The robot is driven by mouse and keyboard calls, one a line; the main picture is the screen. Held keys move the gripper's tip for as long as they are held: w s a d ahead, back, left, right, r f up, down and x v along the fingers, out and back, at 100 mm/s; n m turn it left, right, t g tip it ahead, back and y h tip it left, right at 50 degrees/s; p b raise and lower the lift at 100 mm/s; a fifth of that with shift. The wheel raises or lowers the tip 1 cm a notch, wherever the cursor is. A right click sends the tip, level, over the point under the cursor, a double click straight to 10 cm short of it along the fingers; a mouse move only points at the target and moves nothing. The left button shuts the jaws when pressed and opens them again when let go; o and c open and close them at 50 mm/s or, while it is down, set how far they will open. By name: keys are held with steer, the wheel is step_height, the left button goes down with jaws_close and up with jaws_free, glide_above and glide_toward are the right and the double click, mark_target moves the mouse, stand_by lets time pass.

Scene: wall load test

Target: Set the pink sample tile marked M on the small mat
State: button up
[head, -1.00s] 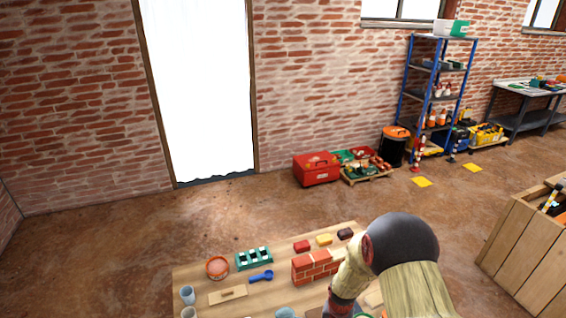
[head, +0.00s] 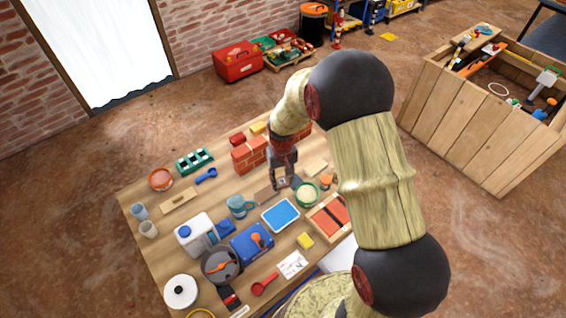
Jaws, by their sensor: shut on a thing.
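My gripper (head: 281,183) points down over the middle of the wooden table, beside the green-rimmed bowl, in the head view. It is shut on a small pale pinkish piece (head: 281,181), which looks like the sample tile. The fingers cover much of it, and no letter M can be read at this size. A small dark flat patch (head: 296,183) lies just right of the fingers and may be the small mat. I cannot tell whether the held piece touches anything below.
A brick block (head: 249,155) stands behind my gripper. A green-rimmed bowl (head: 306,194), a blue tray (head: 281,215) and a light blue mug (head: 238,206) are close by. The wooden table (head: 140,238) is crowded. A wooden crate (head: 480,125) stands on the floor at right.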

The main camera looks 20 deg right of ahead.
steer(key=s+d+f+n+p, duration=0.1)
steer(key=s+d+f+p, duration=0.15)
steer(key=d+f, duration=0.5)
steer(key=w+f+n+b, duration=0.1)
steer(key=w, duration=0.2)
steer(key=w+d+f+n, duration=0.1)
steer(key=w, duration=0.2)
steer(key=w+d+f+n+b, duration=0.1)
steer(key=w+f, duration=0.1)
steer(key=w, duration=0.1)
steer(key=shift+w+b, duration=0.1)
steer(key=shift+b, duration=0.2)
steer(key=b, duration=0.2)
glide_above(295, 183)
steer(key=f, duration=0.5)
steer(key=shift+s, duration=0.3)
steer(key=shift+w+d+f, duration=0.1)
steer(key=shift+w+f, duration=0.3)
steer(key=shift+f, duration=0.15)
steer(key=shift+f+b, duration=0.45)
steer(key=shift+f, duration=0.85)
steer(key=shift+f, duration=0.1)
steer(key=shift+f, duration=0.15)
steer(key=o, duration=1)
